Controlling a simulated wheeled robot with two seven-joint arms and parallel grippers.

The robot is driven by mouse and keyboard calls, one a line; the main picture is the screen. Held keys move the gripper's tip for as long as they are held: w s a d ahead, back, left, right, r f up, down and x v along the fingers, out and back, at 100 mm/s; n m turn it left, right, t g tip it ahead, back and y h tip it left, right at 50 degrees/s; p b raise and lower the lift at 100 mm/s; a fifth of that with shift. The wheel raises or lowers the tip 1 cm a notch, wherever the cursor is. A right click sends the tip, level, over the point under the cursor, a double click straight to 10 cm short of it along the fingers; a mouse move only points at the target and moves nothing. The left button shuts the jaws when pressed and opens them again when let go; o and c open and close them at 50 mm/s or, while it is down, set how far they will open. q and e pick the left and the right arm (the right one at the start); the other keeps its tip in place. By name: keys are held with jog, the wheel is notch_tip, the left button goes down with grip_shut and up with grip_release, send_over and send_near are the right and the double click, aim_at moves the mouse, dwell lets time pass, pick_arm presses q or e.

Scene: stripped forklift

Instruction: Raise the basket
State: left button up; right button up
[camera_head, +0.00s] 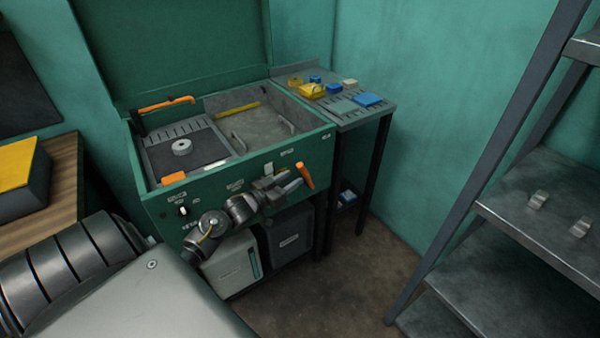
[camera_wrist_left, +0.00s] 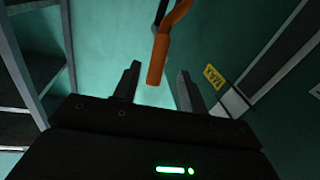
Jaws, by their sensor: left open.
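A green machine (camera_head: 235,184) with a raised lid stands in the middle of the head view. Its right well (camera_head: 262,125) is grey, with two wire loop handles, possibly the basket's; I cannot clearly make out the basket. An orange-gripped lever (camera_head: 306,176) sticks out at the machine's front right. My left gripper (camera_head: 293,182) is open beside this lever. In the left wrist view, the orange grip (camera_wrist_left: 157,60) shows between the two open fingers, with no clear contact. My right gripper is not in view.
A side table (camera_head: 345,118) with small yellow and blue items stands right of the machine. A metal shelf rack (camera_head: 540,200) is at the right. A wooden bench (camera_head: 60,190) is at the left. The floor between machine and rack is clear.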

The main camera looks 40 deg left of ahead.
aim_at(305, 175)
pick_arm(q)
jog(key=w, duration=0.4)
jog(key=shift+w+d, duration=0.35)
jog(key=shift+w, duration=0.05)
grip_shut()
